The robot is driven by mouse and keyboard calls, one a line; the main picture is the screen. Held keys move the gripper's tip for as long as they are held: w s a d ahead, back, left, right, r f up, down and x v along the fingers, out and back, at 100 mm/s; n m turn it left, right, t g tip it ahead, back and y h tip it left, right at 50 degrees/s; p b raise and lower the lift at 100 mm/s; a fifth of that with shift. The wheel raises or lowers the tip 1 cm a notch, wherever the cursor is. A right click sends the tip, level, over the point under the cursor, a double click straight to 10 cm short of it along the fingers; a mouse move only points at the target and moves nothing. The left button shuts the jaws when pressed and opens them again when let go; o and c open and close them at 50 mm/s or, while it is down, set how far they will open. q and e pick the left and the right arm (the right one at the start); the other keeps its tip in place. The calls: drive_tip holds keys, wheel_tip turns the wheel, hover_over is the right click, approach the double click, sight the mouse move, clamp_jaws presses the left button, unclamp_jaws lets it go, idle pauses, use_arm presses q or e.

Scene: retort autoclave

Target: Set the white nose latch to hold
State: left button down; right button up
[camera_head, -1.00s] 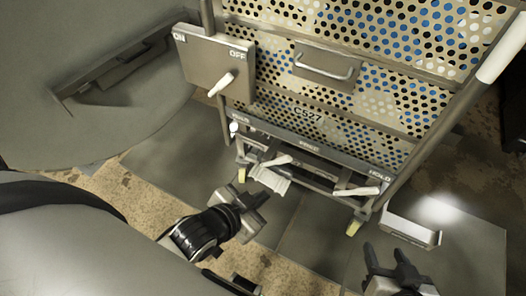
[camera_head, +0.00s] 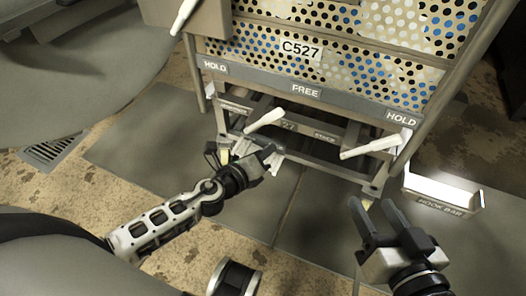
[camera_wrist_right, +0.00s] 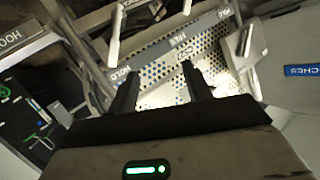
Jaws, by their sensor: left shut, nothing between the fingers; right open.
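Two white-handled levers sit on the lower front of the C527 cart, below a grey strip marked HOLD, FREE, HOLD (camera_head: 305,92). The left lever (camera_head: 265,120) lies between the left HOLD and FREE marks. The right lever (camera_head: 371,146) points left and down from near the right HOLD mark; it also seems to show in the right wrist view (camera_wrist_right: 115,35). I cannot tell which is the nose latch. My left gripper (camera_head: 270,156) is shut and empty, just below the left lever. My right gripper (camera_head: 372,206) is open and empty, below the right lever, apart from it.
A white-topped tray marked HOOK BAR (camera_head: 443,203) lies right of the cart. Another white handle (camera_head: 183,17) hangs from the panel at upper left. The large grey rounded body (camera_head: 80,85) fills the left. Floor between my grippers is clear. A floor grate (camera_head: 55,150) lies left.

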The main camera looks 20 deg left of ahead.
use_arm(q)
drive_tip(key=b+x, duration=0.1)
drive_tip(key=x, duration=0.7)
drive_tip(key=a+r+p, duration=0.1)
drive_tip(key=a+r, duration=0.1)
drive_tip(key=a, duration=0.1)
drive_tip(key=shift+s+a+r+p, duration=0.15)
drive_tip(key=shift+s+r+p, duration=0.15)
drive_tip(key=shift+s+p, duration=0.1)
use_arm(e)
drive_tip(key=shift+d+f, duration=0.1)
drive_tip(key=shift+f, duration=0.1)
drive_tip(key=shift+f, duration=0.1)
use_arm(q)
drive_tip(key=shift+r, duration=0.1)
